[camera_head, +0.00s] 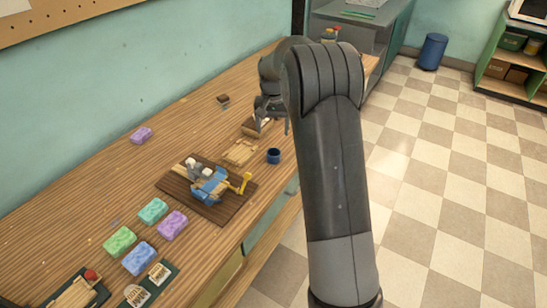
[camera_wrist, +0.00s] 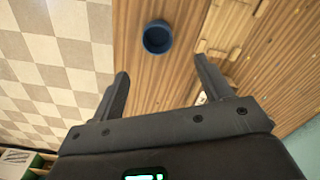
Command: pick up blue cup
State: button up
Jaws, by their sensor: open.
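The blue cup (camera_head: 273,156) stands near the front edge of the wooden counter in the head view. In the wrist view the blue cup (camera_wrist: 158,37) lies beyond the fingertips, roughly between their lines, with its round mouth facing the camera. My gripper (camera_head: 272,125) is over the counter, farther along it than the cup, and partly hidden by my arm. In the wrist view my gripper (camera_wrist: 160,68) has its two fingers spread wide, with nothing between them. The cup is apart from both fingers.
Close to the cup are a wooden tray (camera_head: 240,152) and a dark board (camera_head: 213,212) with a blue and wooden device. Several coloured soap bars, such as the purple one (camera_head: 172,225), lie nearer. The counter's edge drops to a tiled floor (camera_head: 450,180).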

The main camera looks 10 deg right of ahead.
send_over(274, 153)
jog(key=s, duration=0.2)
jog(key=f, duration=0.6)
jog(key=shift+w+a+f, duration=0.1)
jog(key=shift+w+a, duration=0.15)
jog(key=shift+a, duration=0.15)
jog(key=f, duration=0.2)
jog(key=s+f, duration=0.1)
jog(key=f, duration=0.1)
jog(key=shift+f, duration=0.1)
jog(key=shift+w+f, duration=0.1)
jog(key=shift+f, duration=0.4)
jog(key=shift+c, duration=0.4)
jog(key=c, duration=1)
